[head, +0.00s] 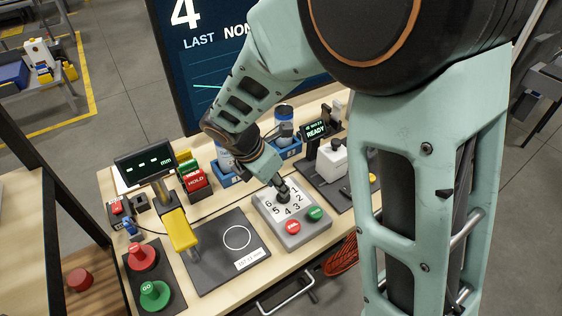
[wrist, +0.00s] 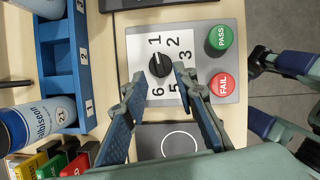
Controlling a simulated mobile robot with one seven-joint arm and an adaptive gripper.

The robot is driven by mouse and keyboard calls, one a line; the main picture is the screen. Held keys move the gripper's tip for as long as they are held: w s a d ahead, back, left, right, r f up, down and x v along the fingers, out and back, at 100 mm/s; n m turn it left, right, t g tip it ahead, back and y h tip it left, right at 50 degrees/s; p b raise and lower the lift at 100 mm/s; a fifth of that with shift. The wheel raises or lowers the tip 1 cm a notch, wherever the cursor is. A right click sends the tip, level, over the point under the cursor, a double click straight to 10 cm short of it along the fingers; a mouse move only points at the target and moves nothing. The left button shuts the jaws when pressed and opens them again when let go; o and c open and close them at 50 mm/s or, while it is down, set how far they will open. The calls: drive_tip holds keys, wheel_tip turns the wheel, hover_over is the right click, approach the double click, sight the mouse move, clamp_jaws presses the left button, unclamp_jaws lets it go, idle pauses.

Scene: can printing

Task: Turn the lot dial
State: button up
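The lot dial is a black knob (wrist: 160,64) on a white face with numbers around it, set in a grey panel (head: 296,232). In the head view the gripper partly covers the knob. My gripper (head: 281,187) is just above the dial, pointing down. In the wrist view my gripper (wrist: 160,75) is open, with one finger on each side of the knob and a gap to each. Whether the fingertips reach down around the knob is hard to tell. One number is hidden by the right finger. The knob's exact pointing direction is unclear.
A green PASS button (wrist: 220,38) and a red FAIL button (wrist: 222,84) sit beside the dial. A dark mat (head: 226,250) with a white circle lies to the left. Blue bins (head: 288,149), a READY display (head: 316,130) and a yellow-handled device (head: 180,230) stand around.

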drive_tip(key=shift+x, duration=2.1)
drive_tip(key=shift+c, duration=0.4)
clamp_jaws()
